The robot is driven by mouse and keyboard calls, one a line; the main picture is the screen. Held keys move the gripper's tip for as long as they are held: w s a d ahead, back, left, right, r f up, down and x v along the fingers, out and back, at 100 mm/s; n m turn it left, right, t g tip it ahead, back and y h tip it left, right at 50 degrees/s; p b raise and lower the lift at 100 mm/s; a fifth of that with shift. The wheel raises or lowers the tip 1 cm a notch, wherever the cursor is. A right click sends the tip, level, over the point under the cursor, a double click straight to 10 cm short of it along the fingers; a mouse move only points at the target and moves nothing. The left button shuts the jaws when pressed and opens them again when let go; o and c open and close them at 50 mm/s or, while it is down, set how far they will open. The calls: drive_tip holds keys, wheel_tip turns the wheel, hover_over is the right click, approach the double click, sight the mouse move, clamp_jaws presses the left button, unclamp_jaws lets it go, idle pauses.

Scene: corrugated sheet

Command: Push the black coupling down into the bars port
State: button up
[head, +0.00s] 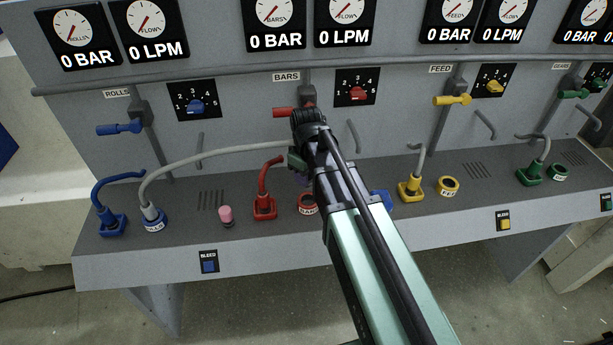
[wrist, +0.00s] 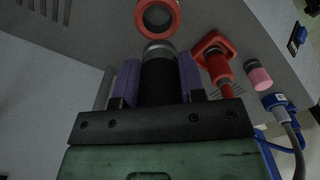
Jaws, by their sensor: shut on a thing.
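My gripper (wrist: 158,82) is shut on the black coupling (wrist: 158,78), which sits between its two purple fingers in the wrist view. The coupling's silver end points at the red bars port (wrist: 141,22), a round ring with a dark hole. The end appears just short of the ring, but its height over the hole is hard to judge. In the head view my gripper (head: 302,177) is above the console's shelf, close to the red port (head: 306,208). My arm hides part of the port and the held coupling there.
A red plug (head: 264,206) with a hose and a pink cylinder (head: 226,214) stand left of the port. A grey hose (head: 205,158) arcs from the blue rolls port (head: 155,225) to behind my gripper. Yellow fittings (head: 410,188) stand to the right.

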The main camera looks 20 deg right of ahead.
drive_tip(key=shift+d, duration=0.25)
drive_tip(key=b, duration=0.6)
hover_over(308, 194)
drive_tip(key=s, duration=0.2)
drive_tip(key=f, duration=0.6)
drive_tip(key=shift+a, duration=0.25)
drive_tip(key=shift+f+b, duration=1.45)
drive_tip(key=o, duration=1.1)
drive_tip(key=shift+r, duration=0.1)
wheel_tip(308, 194, up, 11)
drive_tip(key=p, duration=1.1)
